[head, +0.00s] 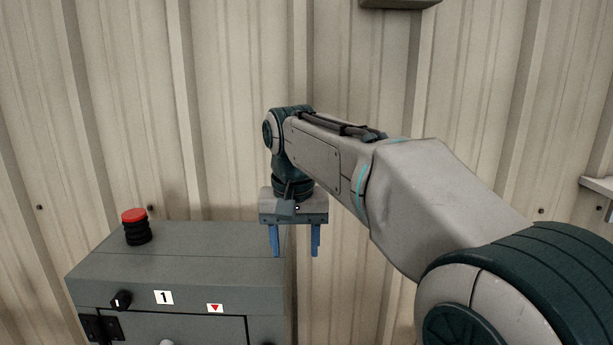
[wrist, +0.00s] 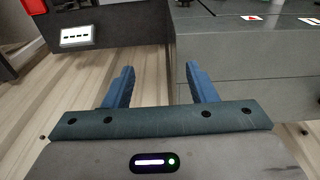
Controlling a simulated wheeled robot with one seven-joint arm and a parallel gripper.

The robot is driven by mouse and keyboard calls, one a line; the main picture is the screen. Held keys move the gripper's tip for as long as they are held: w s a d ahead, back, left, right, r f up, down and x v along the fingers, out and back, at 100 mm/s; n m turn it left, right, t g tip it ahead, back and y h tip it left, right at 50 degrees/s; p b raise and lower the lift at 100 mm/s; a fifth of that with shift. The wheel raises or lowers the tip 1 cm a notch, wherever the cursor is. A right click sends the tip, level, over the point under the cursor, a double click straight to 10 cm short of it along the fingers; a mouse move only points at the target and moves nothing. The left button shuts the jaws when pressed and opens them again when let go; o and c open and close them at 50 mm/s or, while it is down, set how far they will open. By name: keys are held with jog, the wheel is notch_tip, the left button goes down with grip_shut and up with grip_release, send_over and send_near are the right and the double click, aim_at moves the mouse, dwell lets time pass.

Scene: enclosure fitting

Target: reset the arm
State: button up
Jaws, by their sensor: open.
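My gripper (head: 295,243) hangs pointing down at the end of my arm, near the right end of the grey cabinet's top in the head view. Its two blue fingers are apart with nothing between them. My arm reaches in from the lower right of the head view.
A grey cabinet (head: 180,262) carries a red-topped button (head: 135,226), a black knob (head: 121,300) and a label "1" (head: 163,297). A corrugated wall (head: 120,110) stands behind.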

jog(key=s+d+f+t+b, duration=0.1)
jog(key=s+d+f+t, duration=0.1)
jog(key=s+d+f, duration=1.4)
jog(key=shift+s+d+t+b, duration=0.35)
jog(key=shift+s+d, duration=0.2)
jog(key=shift+s, duration=0.65)
jog(key=shift+f, duration=0.1)
